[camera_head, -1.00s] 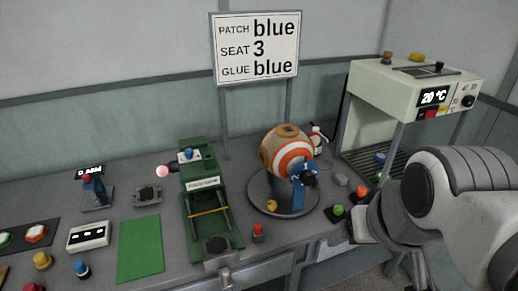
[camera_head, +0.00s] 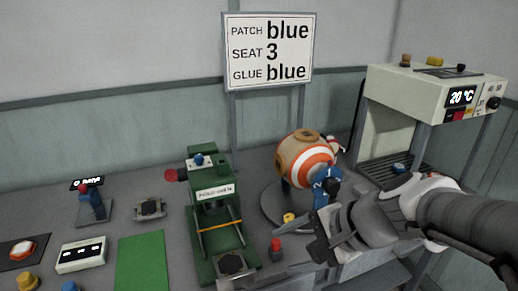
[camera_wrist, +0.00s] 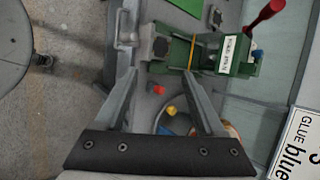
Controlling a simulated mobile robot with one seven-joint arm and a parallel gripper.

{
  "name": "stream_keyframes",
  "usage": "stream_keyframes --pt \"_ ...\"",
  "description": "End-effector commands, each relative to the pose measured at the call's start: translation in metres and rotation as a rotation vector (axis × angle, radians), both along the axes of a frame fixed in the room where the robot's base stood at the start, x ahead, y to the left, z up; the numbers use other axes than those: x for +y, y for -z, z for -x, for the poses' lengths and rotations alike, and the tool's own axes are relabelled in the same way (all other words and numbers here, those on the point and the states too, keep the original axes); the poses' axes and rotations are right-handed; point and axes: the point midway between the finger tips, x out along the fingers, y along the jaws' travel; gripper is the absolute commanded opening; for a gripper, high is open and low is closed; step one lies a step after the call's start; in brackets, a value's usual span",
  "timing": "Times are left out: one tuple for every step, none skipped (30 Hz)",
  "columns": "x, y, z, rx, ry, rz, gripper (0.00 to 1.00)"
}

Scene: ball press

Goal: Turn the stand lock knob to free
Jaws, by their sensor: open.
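The ball stand has a round dark base (camera_head: 272,210) and a blue post (camera_head: 320,196) with a dark knob (camera_head: 331,186) on it, holding an orange, white and tan ball (camera_head: 306,160). The post is marked with a small number. My gripper (camera_head: 318,238) is in front of the post, lower and apart from the knob, and partly hides the base. In the wrist view my gripper (camera_wrist: 164,86) is open and empty, fingers spread over the bench front. The ball (camera_wrist: 230,130) shows only partly there, behind a finger; the knob is not visible in that view.
A red-topped peg (camera_head: 277,249) and a yellow piece (camera_head: 289,217) stand near my gripper. The green press (camera_head: 216,225) is to the left. A heater box (camera_head: 430,90) reading 20 °C stands at the right. A sign (camera_head: 268,52) rises behind the bench.

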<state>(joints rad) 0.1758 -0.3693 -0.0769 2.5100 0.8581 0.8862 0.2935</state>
Motion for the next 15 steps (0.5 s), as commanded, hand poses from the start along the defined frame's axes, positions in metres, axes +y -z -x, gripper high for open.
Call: stream_keyframes --pt "-0.002 0.024 -0.011 0.045 0.100 -0.092 0.71" --pt "-0.004 0.030 -0.019 0.066 0.163 -0.149 0.71" --pt "-0.007 0.039 -0.029 0.097 0.247 -0.225 0.71" --pt "-0.010 0.045 -0.037 0.119 0.312 -0.282 0.71" --pt "-0.014 0.052 -0.045 0.140 0.376 -0.338 0.71" --pt "-0.017 0.058 -0.054 0.156 0.450 -0.404 0.71" --pt "-0.020 0.062 -0.061 0.162 0.498 -0.450 0.71" --pt "-0.023 0.067 -0.067 0.169 0.548 -0.497 0.71" --pt "-0.029 0.075 -0.076 0.181 0.618 -0.559 0.71" --pt "-0.034 0.080 -0.083 0.188 0.672 -0.606 0.71" --pt "-0.039 0.086 -0.089 0.196 0.724 -0.650 0.71" --pt "-0.047 0.094 -0.097 0.203 0.793 -0.709 0.71" --pt "-0.054 0.100 -0.102 0.209 0.845 -0.752 0.71" --pt "-0.060 0.105 -0.107 0.213 0.894 -0.792 0.71" --pt "-0.070 0.112 -0.113 0.218 0.956 -0.842 0.71"
